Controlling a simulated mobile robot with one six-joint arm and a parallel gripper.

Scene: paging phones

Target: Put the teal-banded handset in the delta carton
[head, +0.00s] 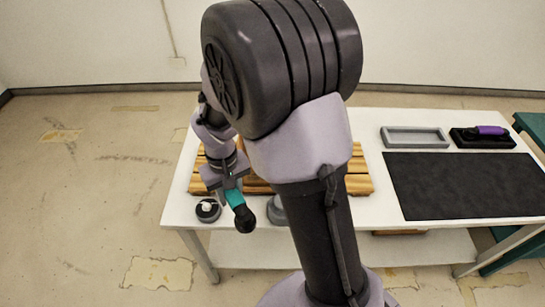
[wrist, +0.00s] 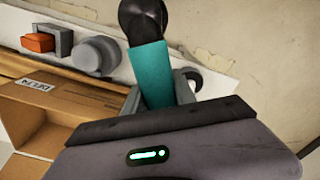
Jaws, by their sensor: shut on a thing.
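The teal-banded handset (head: 235,198) is in my gripper (head: 231,182), near the left front part of the white table. It hangs tilted, its black rounded end (head: 244,218) pointing down and right. In the wrist view the teal band (wrist: 155,75) lies between the two grey fingers (wrist: 160,96), which are shut on it. The open brown carton (wrist: 62,92), with a label reading DELTA (wrist: 33,85), is left of the gripper in the wrist view. In the head view my arm hides most of the carton area.
A slatted wooden stand (head: 358,178) is on the table behind my arm. A round black piece with a white knob (head: 207,209) and a grey round piece (head: 277,211) are at the front edge. Right are a black mat (head: 465,187), an empty grey tray (head: 415,146) and a purple handset (head: 488,130).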

